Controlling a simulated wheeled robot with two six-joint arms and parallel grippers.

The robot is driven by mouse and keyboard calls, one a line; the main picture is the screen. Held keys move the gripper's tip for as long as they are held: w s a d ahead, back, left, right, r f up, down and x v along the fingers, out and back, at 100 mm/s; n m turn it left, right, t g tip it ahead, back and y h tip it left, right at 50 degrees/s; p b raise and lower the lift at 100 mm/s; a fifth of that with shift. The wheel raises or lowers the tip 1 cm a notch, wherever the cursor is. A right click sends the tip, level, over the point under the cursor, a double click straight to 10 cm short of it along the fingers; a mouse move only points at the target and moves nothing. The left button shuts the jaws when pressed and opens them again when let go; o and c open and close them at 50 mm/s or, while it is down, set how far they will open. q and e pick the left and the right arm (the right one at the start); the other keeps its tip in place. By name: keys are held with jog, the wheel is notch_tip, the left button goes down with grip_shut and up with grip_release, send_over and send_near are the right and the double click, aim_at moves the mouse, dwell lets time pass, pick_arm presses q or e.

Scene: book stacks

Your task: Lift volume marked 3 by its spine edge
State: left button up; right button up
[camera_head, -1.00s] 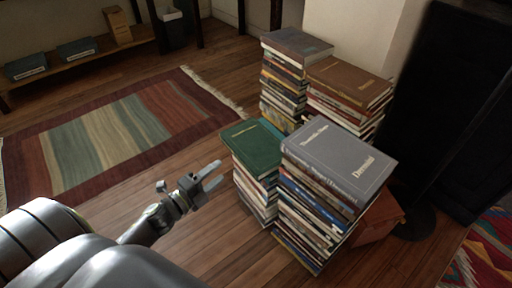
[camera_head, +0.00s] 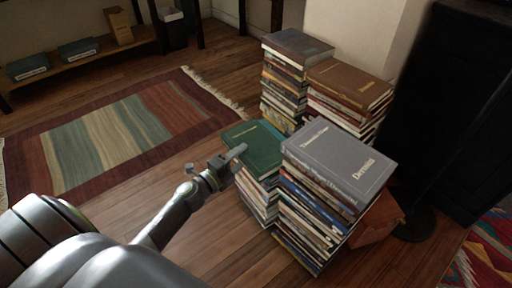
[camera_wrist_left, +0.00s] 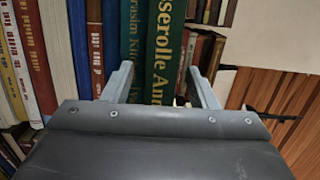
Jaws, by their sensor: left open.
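No number 3 can be read on any spine or cover. My left gripper (camera_head: 235,160) is open at the left edge of the short stack, near the top green book (camera_head: 252,146). In the left wrist view its fingers (camera_wrist_left: 163,88) stand apart, on either side of a green spine with gold letters (camera_wrist_left: 164,40) and a teal spine (camera_wrist_left: 133,40) beside it. I cannot tell whether the fingers touch the books. Nothing is visibly held. My right gripper is out of view.
A taller stack topped by a grey book (camera_head: 338,155) stands close on the right. Two more stacks, topped by a dark book (camera_head: 297,44) and a brown book (camera_head: 350,84), stand behind. A striped rug (camera_head: 110,135) and bare floor lie to the left.

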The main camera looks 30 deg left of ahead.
pick_arm(q)
jog(key=shift+c, duration=0.4)
grip_shut()
jog(key=shift+r, duration=0.2)
